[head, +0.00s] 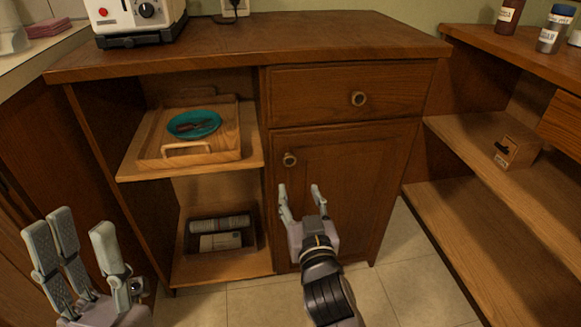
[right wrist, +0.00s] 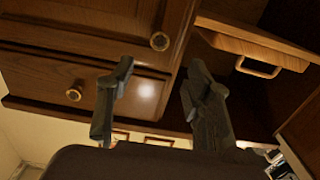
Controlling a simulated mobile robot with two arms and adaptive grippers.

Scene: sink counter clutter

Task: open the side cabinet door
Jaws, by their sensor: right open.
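The side cabinet door (head: 340,200) is a brown wood panel under the drawer and is shut. Its round knob (head: 289,159) is near the door's upper left corner. In the right wrist view, which is turned over, the knob (right wrist: 160,41) shows beyond the gap between my fingertips. My right gripper (head: 300,189) is open and empty in front of the door, just below the knob in the head view and apart from it. It also shows in the right wrist view (right wrist: 159,68). My left gripper (head: 82,223) is open and empty at the lower left.
The drawer (head: 385,88) above the door is shut. To the left, open shelves hold a wooden tray (head: 231,152) with a teal bowl (head: 194,124) and a dark bin (head: 188,240). A white appliance (head: 125,15) stands on the counter. Another shelf unit (head: 470,158) is at right.

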